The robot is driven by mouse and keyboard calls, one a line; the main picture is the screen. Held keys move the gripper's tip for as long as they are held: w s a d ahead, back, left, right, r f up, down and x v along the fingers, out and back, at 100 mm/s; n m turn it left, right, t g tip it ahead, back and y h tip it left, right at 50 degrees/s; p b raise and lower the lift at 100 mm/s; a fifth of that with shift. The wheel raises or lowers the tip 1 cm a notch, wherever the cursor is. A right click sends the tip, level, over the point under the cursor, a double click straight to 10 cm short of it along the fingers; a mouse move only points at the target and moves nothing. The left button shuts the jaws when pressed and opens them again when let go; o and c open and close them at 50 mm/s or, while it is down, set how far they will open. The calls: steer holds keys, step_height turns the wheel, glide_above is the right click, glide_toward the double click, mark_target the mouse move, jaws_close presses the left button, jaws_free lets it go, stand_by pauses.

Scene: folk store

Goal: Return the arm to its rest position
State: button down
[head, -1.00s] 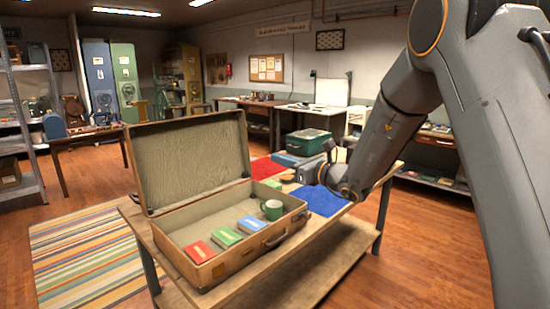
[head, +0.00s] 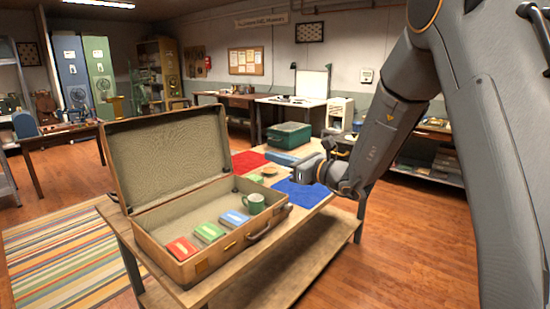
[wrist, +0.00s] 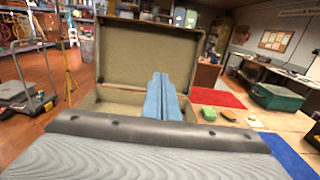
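My arm reaches in from the right of the head view. My gripper (head: 300,172) is above the table, right of the open suitcase (head: 268,231). In the wrist view its two blue fingers (wrist: 164,76) lie side by side, with no clear gap and nothing seen between them. The suitcase lid (wrist: 150,50) stands up behind them.
A blue mat (head: 305,196), red mat (head: 246,162) and green case (head: 289,136) are on the wooden table (head: 290,232). A small round item (head: 269,170) lies near the gripper. A striped rug (head: 60,250) is at left; wooden floor is open at right.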

steer(key=s+d+f+n+g+h, duration=0.15)
steer(key=s+f+n+g, duration=0.4)
steer(key=s, duration=0.55)
steer(key=s+d+f+n+g+h, duration=0.1)
steer(key=s+f+n+g+h, duration=0.25)
steer(key=s+f+n, duration=0.5)
steer(key=s+d+f+n+h, duration=0.2)
steer(key=s+d+n+h, duration=0.2)
steer(key=s+d, duration=0.3)
steer(key=s+d+f+n+g+h, duration=0.1)
steer(key=s+d+n+h, duration=0.4)
steer(key=d, duration=0.7)
steer(key=shift+s+f+n, duration=0.4)
steer(key=shift+s+n, duration=0.75)
steer(key=shift+n, duration=0.05)
